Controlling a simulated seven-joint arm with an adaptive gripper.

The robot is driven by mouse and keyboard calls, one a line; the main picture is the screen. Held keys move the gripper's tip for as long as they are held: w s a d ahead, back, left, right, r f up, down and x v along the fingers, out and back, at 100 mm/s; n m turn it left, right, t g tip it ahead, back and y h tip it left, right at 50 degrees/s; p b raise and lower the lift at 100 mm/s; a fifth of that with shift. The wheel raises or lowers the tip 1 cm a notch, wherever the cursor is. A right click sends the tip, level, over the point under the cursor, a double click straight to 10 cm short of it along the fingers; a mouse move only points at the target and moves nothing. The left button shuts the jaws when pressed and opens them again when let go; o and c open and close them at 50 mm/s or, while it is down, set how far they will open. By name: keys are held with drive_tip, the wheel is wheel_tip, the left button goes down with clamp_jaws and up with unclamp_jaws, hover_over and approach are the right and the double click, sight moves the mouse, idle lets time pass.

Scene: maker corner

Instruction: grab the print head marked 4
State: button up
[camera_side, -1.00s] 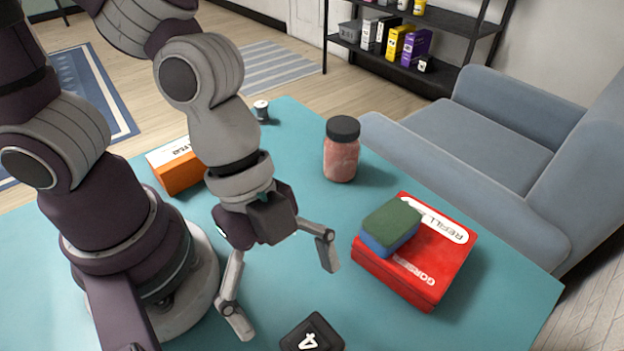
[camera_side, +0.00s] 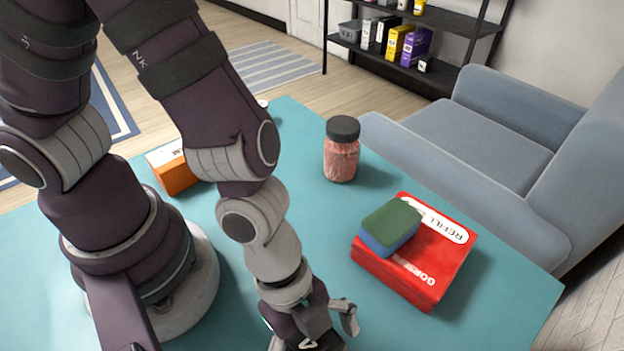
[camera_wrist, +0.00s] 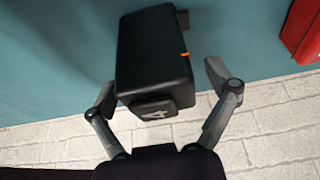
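The print head (camera_wrist: 152,58) is a black block with a white 4 on a raised cap and a small orange mark near its edge. In the side view, only a little of the print head (camera_side: 308,345) with its white 4 shows at the bottom edge, mostly hidden by my gripper. My gripper (camera_wrist: 164,84) is open, one finger on each side of the head in the wrist view. The left finger is close to the head; a clear gap separates the right finger from it. In the side view, my gripper (camera_side: 314,338) is low over the table's near edge.
A red box (camera_side: 420,262) with a green and blue sponge (camera_side: 390,226) on it lies to the right. A jar with a black lid (camera_side: 341,150) stands farther back. An orange box (camera_side: 172,170) is at the left. The teal table (camera_side: 500,300) is clear at right.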

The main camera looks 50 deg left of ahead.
drive_tip(key=c, duration=1.2)
drive_tip(key=shift+r, duration=0.1)
